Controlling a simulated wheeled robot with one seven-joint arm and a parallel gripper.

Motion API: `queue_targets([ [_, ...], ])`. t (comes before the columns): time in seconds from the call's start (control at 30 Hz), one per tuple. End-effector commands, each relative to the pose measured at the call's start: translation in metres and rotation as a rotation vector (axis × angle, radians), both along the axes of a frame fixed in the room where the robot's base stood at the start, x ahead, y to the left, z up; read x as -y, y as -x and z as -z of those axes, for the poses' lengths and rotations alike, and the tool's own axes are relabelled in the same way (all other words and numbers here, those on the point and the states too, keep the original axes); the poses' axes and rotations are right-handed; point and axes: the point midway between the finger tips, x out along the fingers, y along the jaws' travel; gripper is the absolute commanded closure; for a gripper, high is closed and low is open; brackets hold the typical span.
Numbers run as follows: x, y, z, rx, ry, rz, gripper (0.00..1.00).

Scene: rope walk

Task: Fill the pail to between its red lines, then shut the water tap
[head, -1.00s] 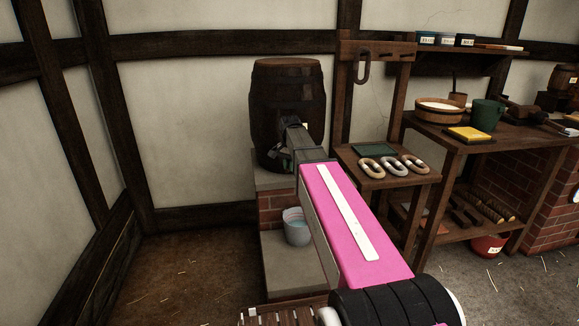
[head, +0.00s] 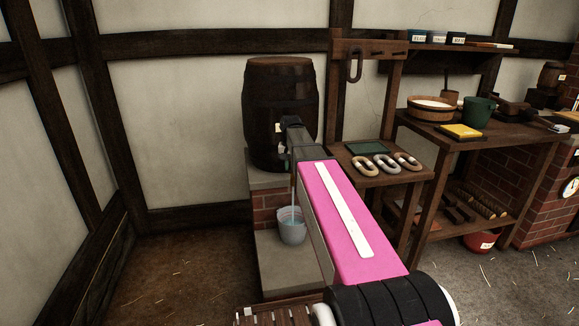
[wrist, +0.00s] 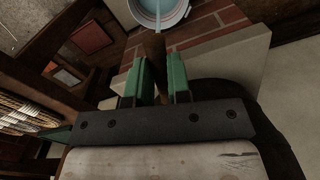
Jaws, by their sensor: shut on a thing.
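The pail (head: 292,232) stands upright on the low stone step below the barrel. A thin pale stream of water (head: 292,197) runs down into it, and bluish water shows inside. The pail's rim also shows at the top of the wrist view (wrist: 184,14), cut off by the frame. Its red lines are too small to make out. My gripper (wrist: 154,68) has its green-padded fingers shut on a brown piece, seemingly the tap handle (wrist: 152,47). The head view shows my gripper (head: 290,128) at the barrel's front, hiding most of the tap.
The dark barrel (head: 281,90) sits on a brick and stone stand (head: 268,203). To the right, a small shelf (head: 376,176) holds several shackles. Beyond it is a workbench (head: 500,135) with a green bucket and a wooden tub. The floor at left is open.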

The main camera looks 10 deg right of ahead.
Motion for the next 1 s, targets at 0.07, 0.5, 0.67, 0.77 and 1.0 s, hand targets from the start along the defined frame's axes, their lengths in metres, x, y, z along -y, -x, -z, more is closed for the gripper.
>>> queue_targets([
  [0.07, 0.0, 0.0, 0.0, 0.0, 0.0, -0.002, 1.0],
  [0.5, 0.0, 0.0, 0.0, 0.0, 0.0, -0.001, 0.56],
  [0.67, 0.0, 0.0, 0.0, 0.0, 0.0, -0.001, 0.56],
  [0.77, 0.0, 0.0, -0.003, 0.0, 0.0, -0.001, 0.56],
  [1.0, 0.0, -0.001, -0.031, 0.002, 0.001, -0.001, 0.56],
])
